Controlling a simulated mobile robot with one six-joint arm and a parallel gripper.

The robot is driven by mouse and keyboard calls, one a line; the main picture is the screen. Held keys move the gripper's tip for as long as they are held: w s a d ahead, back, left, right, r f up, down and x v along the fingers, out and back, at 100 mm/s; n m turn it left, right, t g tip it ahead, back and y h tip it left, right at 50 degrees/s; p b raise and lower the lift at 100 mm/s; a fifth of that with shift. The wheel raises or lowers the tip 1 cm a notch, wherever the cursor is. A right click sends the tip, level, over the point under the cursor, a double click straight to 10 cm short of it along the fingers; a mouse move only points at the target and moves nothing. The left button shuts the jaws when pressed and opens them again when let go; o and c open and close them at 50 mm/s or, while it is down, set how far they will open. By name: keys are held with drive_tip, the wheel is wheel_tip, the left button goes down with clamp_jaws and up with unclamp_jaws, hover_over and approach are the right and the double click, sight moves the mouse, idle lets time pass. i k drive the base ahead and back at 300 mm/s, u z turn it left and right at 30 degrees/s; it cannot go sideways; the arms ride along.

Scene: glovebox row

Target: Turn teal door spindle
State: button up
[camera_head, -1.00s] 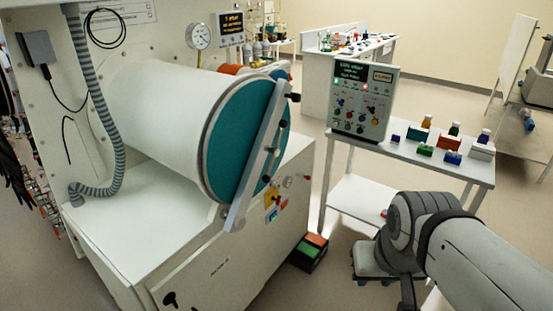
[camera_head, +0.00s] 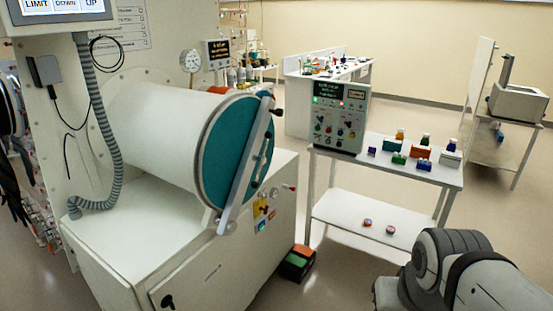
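The teal door (camera_head: 215,150) closes the near end of a large white horizontal cylinder and faces right. A pale metal bar (camera_head: 243,172) crosses it at a slant, from upper right to lower left. Small dark fittings stick out along the bar, one at its upper end (camera_head: 276,112) and one near its middle (camera_head: 256,158). I cannot tell which of them is the spindle. My arm shows at the lower right, well apart from the door. My gripper is out of view.
A white side table (camera_head: 385,165) to the right of the door carries a control panel (camera_head: 340,117) and several small coloured containers. A black box with orange and green parts (camera_head: 297,262) sits on the floor by the cabinet (camera_head: 225,270). Open floor lies between cabinet and table.

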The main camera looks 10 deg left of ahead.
sight(262, 160)
drive_tip(key=i, duration=1)
drive_tip(key=z, duration=0.05)
